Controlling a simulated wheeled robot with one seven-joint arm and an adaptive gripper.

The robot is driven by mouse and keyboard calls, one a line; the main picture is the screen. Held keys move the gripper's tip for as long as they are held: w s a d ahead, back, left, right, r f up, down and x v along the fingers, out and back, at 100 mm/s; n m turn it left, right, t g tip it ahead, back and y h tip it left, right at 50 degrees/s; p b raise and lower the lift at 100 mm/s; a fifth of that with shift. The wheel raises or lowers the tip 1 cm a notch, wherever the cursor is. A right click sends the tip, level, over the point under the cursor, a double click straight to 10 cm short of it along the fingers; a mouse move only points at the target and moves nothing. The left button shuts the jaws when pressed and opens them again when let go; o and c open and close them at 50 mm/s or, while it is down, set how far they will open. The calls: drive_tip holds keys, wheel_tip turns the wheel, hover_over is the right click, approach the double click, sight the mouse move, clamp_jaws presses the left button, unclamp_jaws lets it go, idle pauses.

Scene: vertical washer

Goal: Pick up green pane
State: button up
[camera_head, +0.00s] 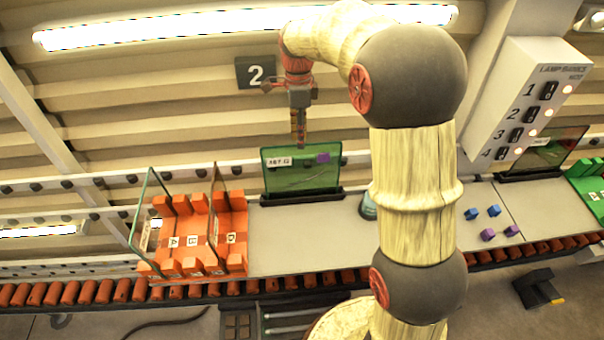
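A green see-through pane (290,180) stands upright in a dark stand (302,198) on the grey work surface. It bears a small white label at its upper left, and a purple patch shows at its upper right. My gripper (299,138) hangs pointing down at the pane's top edge, a little right of the label. I cannot tell whether it touches the pane. The fingers show as one narrow shape, so I cannot tell whether they are open or shut.
An orange rack (231,222) holding upright glass panes (147,205) stands to the left. Several blue and purple cubes (493,210) lie to the right. Another pane in a stand (550,152) and a green rack (588,188) are at far right. Orange rollers (75,293) run along the front.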

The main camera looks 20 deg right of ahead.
sight(302, 160)
drive_tip(key=f, duration=0.2)
drive_tip(key=s+f+p, duration=0.1)
drive_tip(key=f, duration=0.1)
drive_tip(key=s+f+p, duration=0.1)
drive_tip(key=f, duration=0.1)
drive_tip(key=shift+f, duration=0.75)
drive_tip(key=c, duration=0.3)
clamp_jaws()
drive_tip(key=shift+w+r, duration=0.1)
idle(0.3)
